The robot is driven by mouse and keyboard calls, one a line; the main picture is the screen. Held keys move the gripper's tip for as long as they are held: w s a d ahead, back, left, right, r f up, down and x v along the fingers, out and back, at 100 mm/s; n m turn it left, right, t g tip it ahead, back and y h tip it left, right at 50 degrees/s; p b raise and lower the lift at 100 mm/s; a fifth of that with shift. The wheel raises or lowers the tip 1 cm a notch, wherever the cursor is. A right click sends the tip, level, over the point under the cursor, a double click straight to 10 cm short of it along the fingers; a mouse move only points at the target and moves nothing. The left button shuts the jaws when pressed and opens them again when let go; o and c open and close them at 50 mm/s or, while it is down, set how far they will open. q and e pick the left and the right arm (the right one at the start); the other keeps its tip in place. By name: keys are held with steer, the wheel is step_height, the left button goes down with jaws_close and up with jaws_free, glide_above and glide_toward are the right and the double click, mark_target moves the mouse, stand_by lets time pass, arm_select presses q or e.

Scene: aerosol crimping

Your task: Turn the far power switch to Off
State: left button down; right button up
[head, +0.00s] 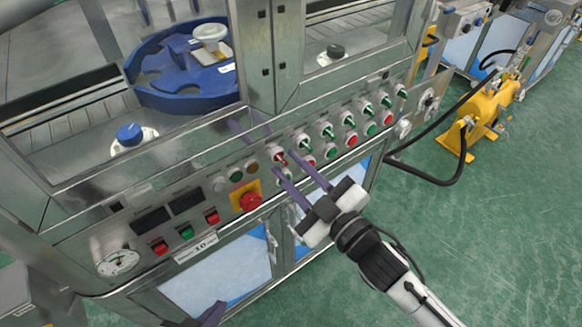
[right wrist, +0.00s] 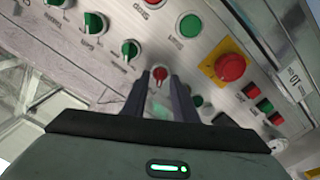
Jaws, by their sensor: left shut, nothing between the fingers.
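A red-handled rotary switch (head: 281,158) is set in the steel control panel, at the left end of the upper row of switches. In the right wrist view the red switch (right wrist: 160,74) shows between my right fingertips. My right gripper (head: 284,163) is open, with one finger on each side of the switch; I cannot tell whether they touch it. My left gripper (head: 213,312) shows only as dark fingertips at the bottom edge, shut and empty. Small labels under the switches are unreadable, so I cannot tell which is marked power.
Several green-handled switches, such as one (head: 304,142), continue to the right along the panel. A red emergency button (head: 251,201) on a yellow plate sits left of the gripper. A yellow machine (head: 485,113) with a black hose stands at right.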

steer(key=v, duration=1)
steer(key=shift+b, duration=0.3)
steer(key=s+d+f+m+g+h, duration=0.2)
steer(key=s+d+f+m, duration=0.1)
steer(key=f, duration=0.5)
steer(key=s+d+f+m+g+h, duration=0.2)
steer(key=s+d+f+m+h, duration=0.1)
steer(key=f, duration=0.6)
steer(key=s+d+f+m+g+h, duration=0.2)
steer(key=s+d+f+m+h, duration=0.1)
steer(key=f, duration=0.5)
steer(key=s+d+m, duration=0.1)
steer(key=s+m, duration=0.1)
steer(key=shift+s+f, duration=0.25)
steer(key=shift+s, duration=0.1)
